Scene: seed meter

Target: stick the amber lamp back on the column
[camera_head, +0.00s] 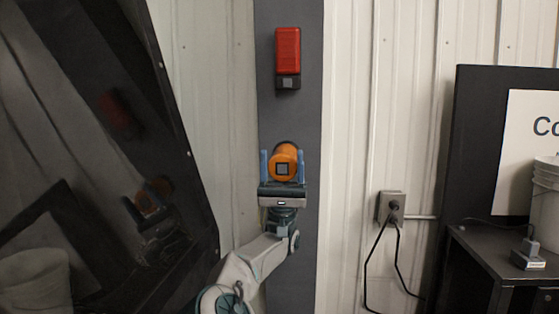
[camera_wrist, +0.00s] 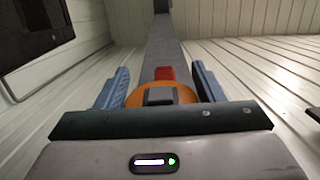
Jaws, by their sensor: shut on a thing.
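The amber lamp (camera_head: 285,152) is an orange cylinder with a dark square on the end that shows. My gripper (camera_head: 283,167) is shut on it, with one blue finger on each side. The lamp is in front of the dark grey column (camera_head: 290,115), below the red lamp (camera_head: 288,50). Whether its back touches the column cannot be told. In the wrist view the amber lamp (camera_wrist: 133,97) shows between the blue fingers (camera_wrist: 160,88), partly hidden by the gripper body. The red lamp (camera_wrist: 164,73) and the column (camera_wrist: 165,45) rise behind it.
A large dark glossy panel (camera_head: 100,120) on the left mirrors the scene. A power outlet (camera_head: 391,207) with black cables is on the ribbed wall to the right. A dark bench (camera_head: 500,262) with white buckets (camera_head: 545,200) stands at the far right. The column is clear between the lamps.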

